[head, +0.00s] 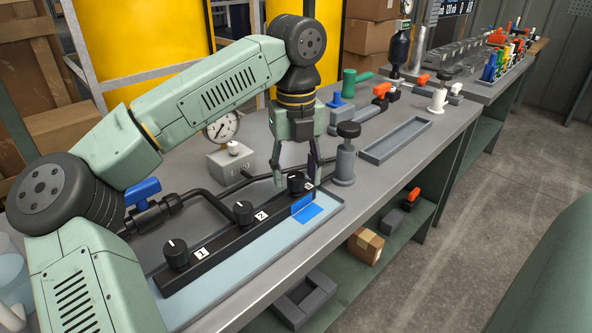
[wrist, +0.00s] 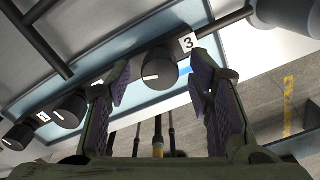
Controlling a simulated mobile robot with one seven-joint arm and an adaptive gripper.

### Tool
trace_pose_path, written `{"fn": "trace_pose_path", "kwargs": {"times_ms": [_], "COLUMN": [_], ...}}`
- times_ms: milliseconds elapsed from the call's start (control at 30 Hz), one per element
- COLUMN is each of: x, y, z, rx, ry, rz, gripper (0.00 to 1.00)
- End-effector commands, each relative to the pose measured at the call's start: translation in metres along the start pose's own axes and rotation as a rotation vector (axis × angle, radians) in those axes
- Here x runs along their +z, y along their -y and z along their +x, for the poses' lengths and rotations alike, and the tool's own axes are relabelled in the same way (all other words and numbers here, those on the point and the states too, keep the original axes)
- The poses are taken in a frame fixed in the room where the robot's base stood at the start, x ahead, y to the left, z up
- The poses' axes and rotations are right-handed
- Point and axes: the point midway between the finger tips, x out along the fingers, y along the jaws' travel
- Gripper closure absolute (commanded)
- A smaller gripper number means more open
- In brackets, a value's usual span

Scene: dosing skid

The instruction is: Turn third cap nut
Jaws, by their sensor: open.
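Three black round cap nuts stand in a row on a black bar (head: 222,246) with number labels. The third cap nut (head: 296,182), by label 3, is at the far right end; in the wrist view it (wrist: 158,70) shows a white line on its face. The second (head: 243,212) and first (head: 176,253) cap nuts are farther left. My gripper (head: 296,177) points down at the third cap nut, open, with one finger to each side of it. In the wrist view, gaps show between the nut and both fingers (wrist: 158,77). The nut's depth between the fingers is hard to judge.
A grey post with a black knob (head: 346,150) stands close right of my gripper. A pressure gauge (head: 221,127) and dark pipe lie behind the bar. A blue patch (head: 307,213) lies before the third nut. A shallow grey tray (head: 395,141) sits farther right.

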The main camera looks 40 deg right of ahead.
Motion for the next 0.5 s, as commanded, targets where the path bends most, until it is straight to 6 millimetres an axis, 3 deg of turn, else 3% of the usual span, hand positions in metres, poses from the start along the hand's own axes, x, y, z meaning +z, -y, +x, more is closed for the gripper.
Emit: {"fn": "trace_pose_path", "kwargs": {"times_ms": [233, 500], "x": [0.0000, -0.0001], "y": [0.0001, 0.0002], "z": [0.0010, 0.0008], "rx": [0.000, 0.000], "ry": [0.000, 0.000], "rz": [0.000, 0.001], "gripper": [0.52, 0.70]}}
